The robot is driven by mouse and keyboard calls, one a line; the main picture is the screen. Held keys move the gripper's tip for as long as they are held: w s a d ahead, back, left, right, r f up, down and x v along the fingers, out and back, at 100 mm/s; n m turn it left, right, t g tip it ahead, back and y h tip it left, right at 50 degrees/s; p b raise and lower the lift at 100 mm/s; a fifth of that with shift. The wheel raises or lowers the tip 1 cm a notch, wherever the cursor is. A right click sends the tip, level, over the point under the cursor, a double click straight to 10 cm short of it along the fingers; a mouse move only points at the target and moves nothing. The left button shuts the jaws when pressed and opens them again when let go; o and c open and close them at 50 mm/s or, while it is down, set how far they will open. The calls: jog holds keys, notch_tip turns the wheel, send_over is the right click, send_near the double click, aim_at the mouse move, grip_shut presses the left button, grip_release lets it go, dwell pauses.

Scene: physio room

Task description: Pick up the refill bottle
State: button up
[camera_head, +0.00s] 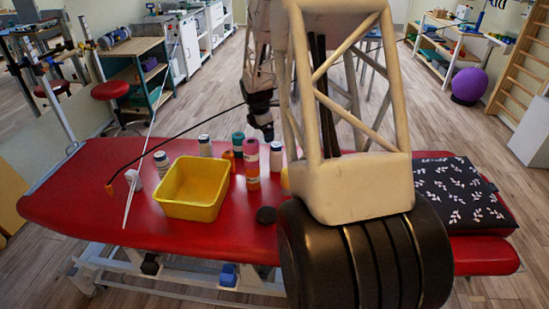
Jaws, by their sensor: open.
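Several bottles stand on the red treatment table (240,237); I cannot tell which is the refill bottle. An orange bottle with a pink cap (252,172) stands right of the yellow bin. Behind it is a teal-capped bottle (238,146). White bottles stand behind the bin (205,146), at its left (161,164) and to the right of the orange one (275,158). My gripper (264,132) hangs above the back of the table, over the bottles at right. It is small and dark in this view, open, with no bottle seen in it.
A patterned dark cushion (455,193) is at right. My arm hides the table's middle right.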

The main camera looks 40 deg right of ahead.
aim_at(275, 144)
jog(key=d+f, duration=0.2)
jog(key=w+d+f+n, duration=0.1)
jog(key=d+f, duration=0.1)
jog(key=w+d+f+n, duration=0.1)
jog(key=d+f, duration=0.1)
jog(key=d, duration=0.1)
jog(key=shift+f, duration=0.3)
jog(key=shift+d+f, duration=0.15)
jog(key=shift+f, duration=1.1)
jog(key=shift+f, duration=0.1)
jog(key=shift+s+d+f, duration=0.1)
jog(key=shift+d+f, duration=0.1)
jog(key=shift+f, duration=1.05)
jog(key=shift+s+d+f, duration=0.1)
jog(key=shift+d+f, duration=0.05)
jog(key=shift+f, duration=1.1)
jog(key=c, duration=1.2)
